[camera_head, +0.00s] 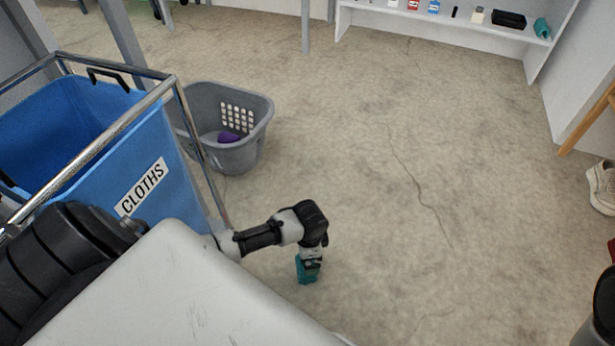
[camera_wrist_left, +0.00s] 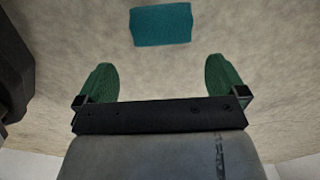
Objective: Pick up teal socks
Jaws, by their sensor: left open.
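The teal socks (camera_wrist_left: 161,24) form a small folded bundle on the floor, at the top of the left wrist view. In the head view the teal socks (camera_head: 306,273) show just under my left gripper (camera_head: 309,262), partly hidden by it. In the left wrist view my left gripper (camera_wrist_left: 160,64) is open, with its two green fingers wide apart and nothing between them. The socks lie beyond the fingertips, apart from them. My right gripper is not in view.
A blue bin labelled CLOTHS (camera_head: 170,225) in a metal frame stands at left. A grey basket (camera_head: 250,145) holds a purple item (camera_head: 229,137). A white shelf (camera_head: 470,28) with small items, including a teal one (camera_head: 542,28), is at the back. A shoe (camera_head: 602,186) lies at right. The middle floor is clear.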

